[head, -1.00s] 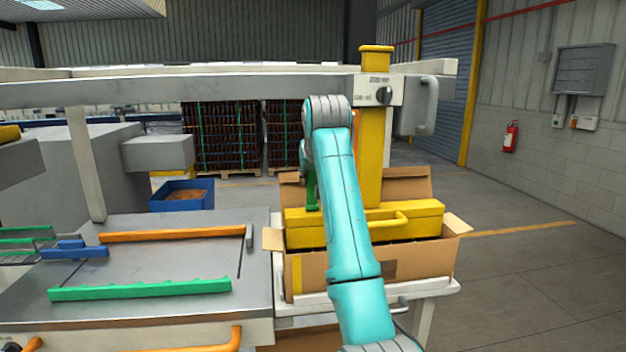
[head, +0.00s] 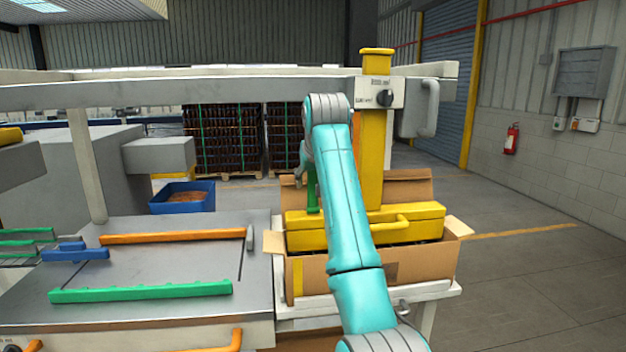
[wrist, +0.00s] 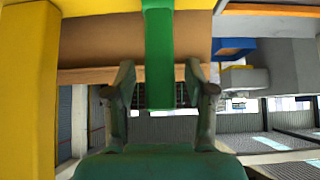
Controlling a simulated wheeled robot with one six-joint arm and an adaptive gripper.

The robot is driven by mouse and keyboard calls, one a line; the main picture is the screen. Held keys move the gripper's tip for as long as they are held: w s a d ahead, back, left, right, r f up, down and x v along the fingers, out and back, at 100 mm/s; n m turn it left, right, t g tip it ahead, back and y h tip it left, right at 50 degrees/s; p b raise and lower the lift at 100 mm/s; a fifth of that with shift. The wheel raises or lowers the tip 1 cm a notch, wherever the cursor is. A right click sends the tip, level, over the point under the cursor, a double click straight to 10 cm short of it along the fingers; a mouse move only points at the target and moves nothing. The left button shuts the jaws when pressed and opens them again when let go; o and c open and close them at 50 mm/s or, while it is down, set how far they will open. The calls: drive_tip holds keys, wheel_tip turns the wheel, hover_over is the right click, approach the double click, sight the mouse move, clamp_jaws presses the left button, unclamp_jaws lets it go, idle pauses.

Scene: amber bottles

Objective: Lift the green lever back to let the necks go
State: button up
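The green lever (head: 313,196) stands upright at the left of the yellow gripping head (head: 420,213), partly hidden behind my arm. The yellow head sits in the open cardboard box (head: 345,268); the bottle necks are hidden under it. In the wrist view the green lever (wrist: 159,35) runs down between the two fingers of my gripper (wrist: 160,75). The fingers are apart, one on each side of the lever, with a gap showing on both sides. In the head view my gripper (head: 299,175) is mostly hidden by the arm.
A yellow post (head: 370,155) rises from the head to a grey overhead beam (head: 220,92) with a dial box (head: 378,93). A metal table (head: 160,265) with green and orange rails stands left. A blue bin (head: 182,197) is behind it. Floor at the right is clear.

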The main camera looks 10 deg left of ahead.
drive_tip(key=shift+s+r, duration=0.1)
drive_tip(key=v, duration=1.1)
drive_tip(key=shift+s+r, duration=0.25)
drive_tip(key=shift+r, duration=0.05)
